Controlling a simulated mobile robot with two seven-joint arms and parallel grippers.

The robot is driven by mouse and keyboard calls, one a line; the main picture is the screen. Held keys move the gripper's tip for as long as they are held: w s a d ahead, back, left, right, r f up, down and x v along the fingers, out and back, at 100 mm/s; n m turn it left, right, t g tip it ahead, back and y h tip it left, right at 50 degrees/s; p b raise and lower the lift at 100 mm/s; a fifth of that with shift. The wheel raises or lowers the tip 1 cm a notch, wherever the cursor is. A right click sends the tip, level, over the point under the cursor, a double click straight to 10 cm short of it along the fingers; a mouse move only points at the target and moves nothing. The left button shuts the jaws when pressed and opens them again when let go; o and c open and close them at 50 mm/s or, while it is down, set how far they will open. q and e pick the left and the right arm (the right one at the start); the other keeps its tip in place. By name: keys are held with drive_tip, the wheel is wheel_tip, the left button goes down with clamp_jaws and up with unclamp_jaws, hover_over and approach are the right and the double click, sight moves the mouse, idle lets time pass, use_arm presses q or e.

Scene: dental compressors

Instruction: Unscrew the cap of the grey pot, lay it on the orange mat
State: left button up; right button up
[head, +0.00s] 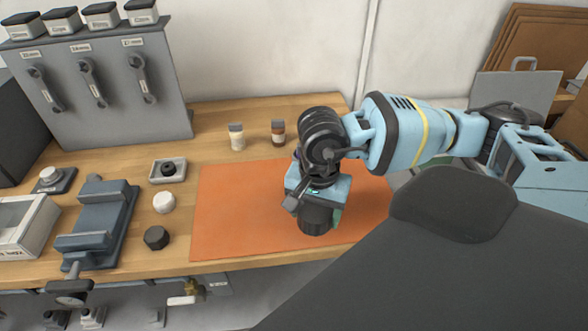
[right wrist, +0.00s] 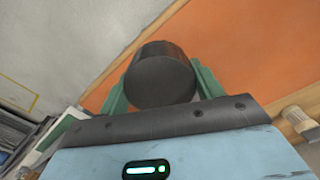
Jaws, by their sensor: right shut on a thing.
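The grey pot (head: 316,219) is a dark cylinder over the front part of the orange mat (head: 230,212). My right gripper (head: 318,205) points down over it. In the right wrist view, the green fingers of my right gripper (right wrist: 160,90) lie on both sides of the dark round cap (right wrist: 162,86), shut on it. The seam between cap and pot does not show, and I cannot tell whether the cap has turned. My left gripper is not in view.
Two small bottles, one white (head: 237,137) and one brown (head: 278,133), stand behind the mat. The mat's left half is clear.

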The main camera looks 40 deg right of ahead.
hover_over(259, 200)
drive_tip(key=shift+f, duration=0.75)
drive_tip(key=shift+f+p, duration=0.45)
drive_tip(key=shift+f, duration=1.3)
drive_tip(key=shift+f, duration=0.1)
drive_tip(key=o, duration=0.6)
drive_tip(key=shift+f, duration=0.1)
drive_tip(key=o, duration=0.5)
wheel_tip(259, 200, up, 12)
drive_tip(key=shift+r+b, duration=0.25)
drive_tip(key=shift+b, duration=0.05)
